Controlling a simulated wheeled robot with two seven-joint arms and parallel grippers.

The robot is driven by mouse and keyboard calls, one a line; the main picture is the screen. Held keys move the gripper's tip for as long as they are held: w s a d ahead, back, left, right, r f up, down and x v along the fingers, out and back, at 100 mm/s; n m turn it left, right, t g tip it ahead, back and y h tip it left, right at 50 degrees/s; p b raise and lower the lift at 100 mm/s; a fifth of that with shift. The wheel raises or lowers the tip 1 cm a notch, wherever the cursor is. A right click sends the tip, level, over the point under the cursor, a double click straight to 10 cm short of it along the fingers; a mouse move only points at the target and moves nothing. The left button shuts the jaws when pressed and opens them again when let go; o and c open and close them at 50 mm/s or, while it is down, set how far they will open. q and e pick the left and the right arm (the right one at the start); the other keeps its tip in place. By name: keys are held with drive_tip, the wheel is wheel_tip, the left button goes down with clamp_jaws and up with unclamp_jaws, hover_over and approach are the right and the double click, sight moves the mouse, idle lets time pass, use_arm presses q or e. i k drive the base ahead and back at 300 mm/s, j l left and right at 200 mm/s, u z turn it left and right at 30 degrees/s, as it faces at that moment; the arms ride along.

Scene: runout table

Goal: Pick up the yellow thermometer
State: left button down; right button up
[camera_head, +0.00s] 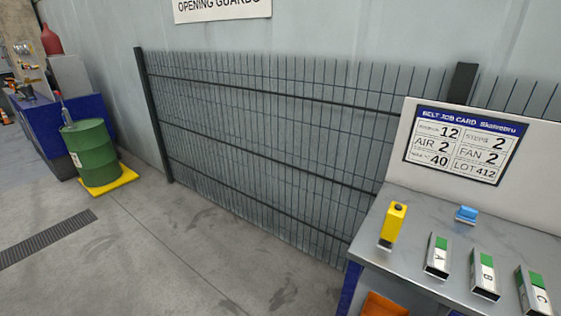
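A yellow thermometer (394,223) stands upright near the left end of the grey runout table (407,265) at the lower right of the head view. It has a small dark part near its top and a pale and dark part at its base. Nothing touches it from above. Neither of my grippers shows in this view.
Green and white blocks marked A (437,256), B (484,275) and C (534,293) stand right of the thermometer. A blue object (466,214) lies behind them. A job card (464,144) is on the back panel. An orange bin (381,305) is below the table; open floor lies left.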

sight(394, 219)
drive_tip(key=k+l, duration=0.1)
drive_tip(key=l, duration=0.25)
drive_tip(key=k+l+u, duration=0.1)
drive_tip(key=l, duration=0.3)
drive_tip(key=k+l, duration=0.15)
drive_tip(key=l, duration=0.2)
drive_tip(key=k+l, duration=0.15)
drive_tip(key=l, duration=0.2)
drive_tip(key=k+l+u, duration=0.1)
drive_tip(key=l, duration=0.25)
drive_tip(key=k+l, duration=0.15)
drive_tip(key=l, duration=0.2)
drive_tip(key=l+u, duration=0.05)
